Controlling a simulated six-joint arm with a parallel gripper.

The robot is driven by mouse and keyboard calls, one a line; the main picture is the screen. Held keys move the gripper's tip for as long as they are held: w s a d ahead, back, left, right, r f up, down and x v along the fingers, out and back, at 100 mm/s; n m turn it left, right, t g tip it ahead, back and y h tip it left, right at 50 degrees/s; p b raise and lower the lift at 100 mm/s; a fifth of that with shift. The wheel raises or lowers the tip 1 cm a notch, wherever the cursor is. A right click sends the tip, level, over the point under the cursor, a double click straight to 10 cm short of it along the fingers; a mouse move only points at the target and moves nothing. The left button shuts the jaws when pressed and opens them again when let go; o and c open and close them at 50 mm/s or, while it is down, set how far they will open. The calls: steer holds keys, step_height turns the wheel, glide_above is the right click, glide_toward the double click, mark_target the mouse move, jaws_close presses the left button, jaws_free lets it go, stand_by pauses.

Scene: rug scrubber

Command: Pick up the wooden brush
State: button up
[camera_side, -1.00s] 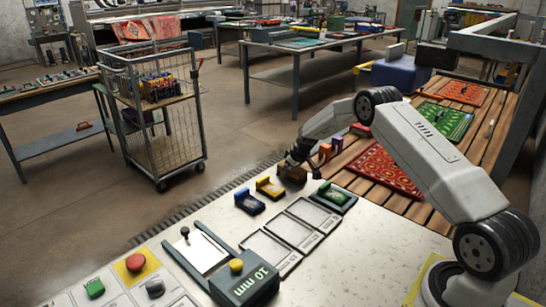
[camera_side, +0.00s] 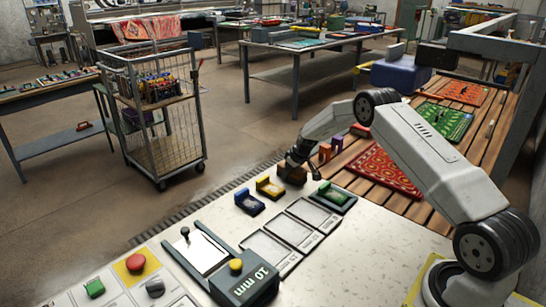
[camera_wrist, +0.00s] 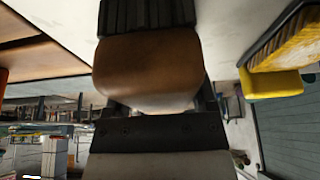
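The wooden brush (camera_side: 291,176) is at the far edge of the pale worktop in the side view, under my gripper (camera_side: 300,168). In the wrist view its brown wooden body (camera_wrist: 150,65) fills the middle, with dark ribbed bristles (camera_wrist: 146,14) at the top. My gripper (camera_wrist: 160,108) has its dark fingers close at both sides of the wood. The brush hides part of them, so I cannot tell whether they press on it.
A yellow brush (camera_side: 269,187) and a blue brush (camera_side: 249,201) stand just left. A green-topped piece (camera_side: 334,196) stands right, near empty framed panels (camera_side: 292,230). A red rug (camera_side: 384,172) lies on the wooden slats beyond.

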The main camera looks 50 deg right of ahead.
steer(key=shift+r, duration=0.1)
steer(key=shift+r, duration=0.7)
step_height(320, 180, up, 2)
steer(key=shift+r, duration=0.15)
steer(key=s+r, duration=0.1)
steer(key=s+a+r, duration=0.1)
steer(key=s+r, duration=0.2)
steer(key=r, duration=0.1)
steer(key=shift+s+a+r, duration=0.1)
steer(key=shift+s+a, duration=0.05)
steer(key=shift+a, duration=0.1)
steer(key=s+a+r, duration=0.3)
steer(key=s+r, duration=0.1)
steer(key=s, duration=0.5)
steer(key=shift+a+r, duration=0.15)
steer(key=shift+r, duration=0.05)
